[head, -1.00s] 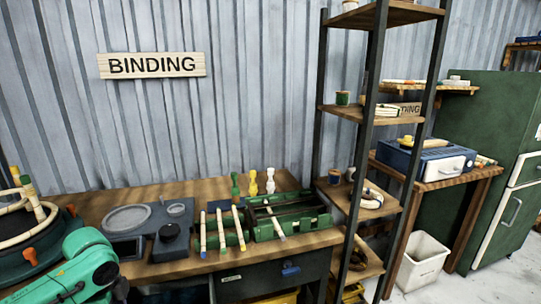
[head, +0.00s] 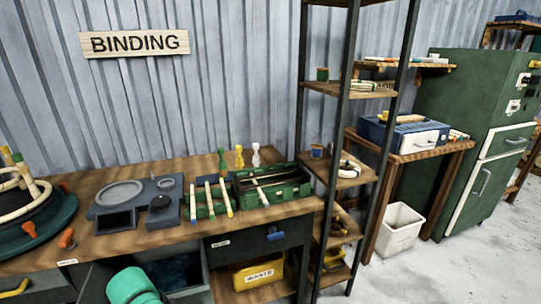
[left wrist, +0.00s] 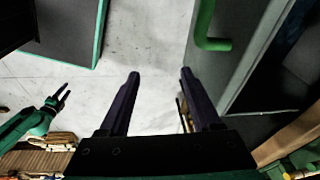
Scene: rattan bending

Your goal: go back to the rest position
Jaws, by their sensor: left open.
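My left gripper (left wrist: 158,75) shows in the left wrist view, its two dark fingers apart with nothing between them, above the pale floor. In the head view only a rounded teal piece of my arm (head: 133,287) shows at the bottom, in front of the bench; no fingers are visible there. A teal arm with a small dark gripper (left wrist: 58,97) shows at the left of the left wrist view. It looks like my right one, and its narrow fingers appear slightly apart, but it is too small to be sure.
The wooden bench (head: 110,243) carries a round bending jig (head: 35,232), a grey scale (head: 128,205) and a green tray (head: 272,187). A shelf rack (head: 341,120) stands to its right. A white bin (head: 398,228) is on the floor, with clear floor (head: 470,270) at the right.

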